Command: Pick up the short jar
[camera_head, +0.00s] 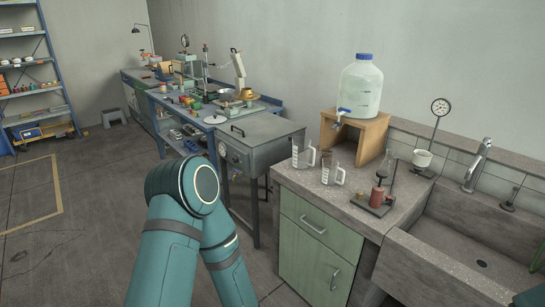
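Two clear graduated vessels with handles stand upright on the concrete bench (350,205), near its left end. One clear vessel (303,154) is at the left. The other clear vessel (333,170) is nearer and to its right, and the two are close together. I cannot tell which thing on the bench is the short jar. My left arm's teal links are bent in the foreground, left of the bench. Neither gripper shows in the view.
A large water jug (361,86) sits on a wooden stand (365,138) behind the vessels. A red-based burner apparatus (376,197) and a white mortar (422,158) are to the right, before the sink (470,240). A grey cabinet (258,137) and cluttered blue workbench (215,119) extend left.

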